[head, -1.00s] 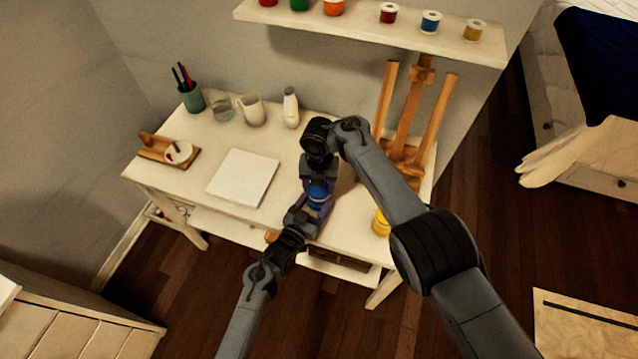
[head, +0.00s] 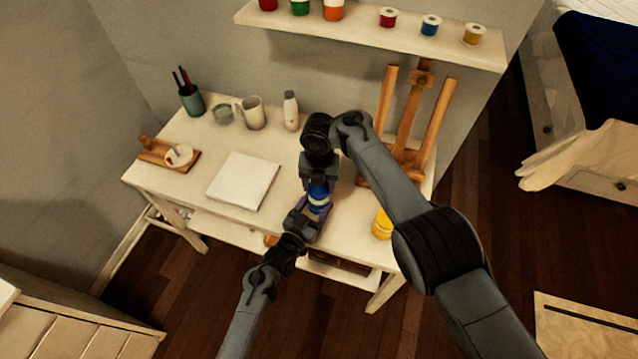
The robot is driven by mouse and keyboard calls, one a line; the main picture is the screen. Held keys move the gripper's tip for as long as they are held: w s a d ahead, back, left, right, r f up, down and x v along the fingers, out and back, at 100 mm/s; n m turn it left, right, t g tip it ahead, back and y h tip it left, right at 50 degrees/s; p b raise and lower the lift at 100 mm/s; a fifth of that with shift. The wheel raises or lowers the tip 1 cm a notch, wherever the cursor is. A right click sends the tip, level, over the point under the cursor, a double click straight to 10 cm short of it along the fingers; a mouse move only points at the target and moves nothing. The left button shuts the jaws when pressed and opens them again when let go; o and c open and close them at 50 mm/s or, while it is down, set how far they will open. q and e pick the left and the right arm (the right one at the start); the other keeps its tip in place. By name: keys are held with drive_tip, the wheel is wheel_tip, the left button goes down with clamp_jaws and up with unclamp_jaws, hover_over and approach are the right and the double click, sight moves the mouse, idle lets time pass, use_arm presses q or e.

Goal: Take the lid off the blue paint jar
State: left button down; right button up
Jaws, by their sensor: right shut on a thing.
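The blue paint jar (head: 317,208) is at the front right part of the white desk, partly hidden by my grippers. Its blue lid (head: 318,189) is above a white band. My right gripper (head: 319,184) comes down from above and is shut on the lid. My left gripper (head: 315,209) comes from the front edge, with its purple fingers around the lower part of the jar. I cannot tell whether those fingers press on it.
A yellow jar (head: 381,224) stands right of the grippers, near the desk's front edge. An easel (head: 411,115) is behind it. A white canvas (head: 243,181) lies to the left. A white bottle (head: 291,111) and mug (head: 252,113) stand at the back. A shelf (head: 380,35) with jars hangs above.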

drive_tip(key=shift+r, duration=2)
use_arm(q)
drive_tip(key=shift+c, duration=0.6)
unclamp_jaws()
